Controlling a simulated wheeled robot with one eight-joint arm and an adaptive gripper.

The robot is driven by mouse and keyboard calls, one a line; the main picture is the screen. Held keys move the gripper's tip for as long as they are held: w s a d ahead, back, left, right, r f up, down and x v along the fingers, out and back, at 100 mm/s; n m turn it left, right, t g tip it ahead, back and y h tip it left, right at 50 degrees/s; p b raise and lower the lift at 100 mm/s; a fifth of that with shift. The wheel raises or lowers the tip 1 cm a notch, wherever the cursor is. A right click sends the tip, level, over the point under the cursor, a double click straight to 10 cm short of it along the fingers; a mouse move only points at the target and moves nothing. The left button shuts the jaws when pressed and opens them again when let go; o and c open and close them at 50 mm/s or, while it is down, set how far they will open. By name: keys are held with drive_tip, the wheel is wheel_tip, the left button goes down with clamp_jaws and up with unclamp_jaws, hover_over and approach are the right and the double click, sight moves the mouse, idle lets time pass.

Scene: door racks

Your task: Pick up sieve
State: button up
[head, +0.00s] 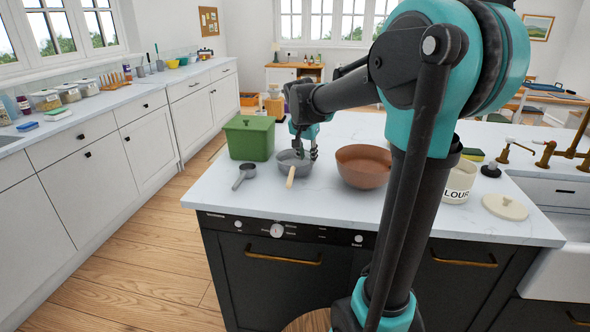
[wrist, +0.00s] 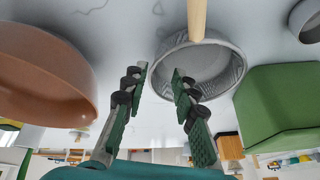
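The sieve (head: 285,161) is a grey round bowl with a pale wooden handle pointing toward the front edge of the white counter. It also shows in the wrist view (wrist: 212,68), its handle at the top. My gripper (head: 305,153) is at the sieve's right side, pointing down. In the wrist view my gripper (wrist: 159,72) is open, with nothing held. Its right finger overlaps the sieve's bowl and its left finger is outside the rim. I cannot tell whether either finger touches the sieve.
A brown bowl (head: 363,166) stands close to the right of my gripper. A green lidded box (head: 250,138) stands to the left of the sieve. A grey measuring cup (head: 244,175) lies at the front left. A flour canister (head: 459,183) stands farther right.

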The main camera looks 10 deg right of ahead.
sight(309, 164)
drive_tip(key=x, duration=0.5)
drive_tip(key=shift+d, duration=0.1)
clamp_jaws()
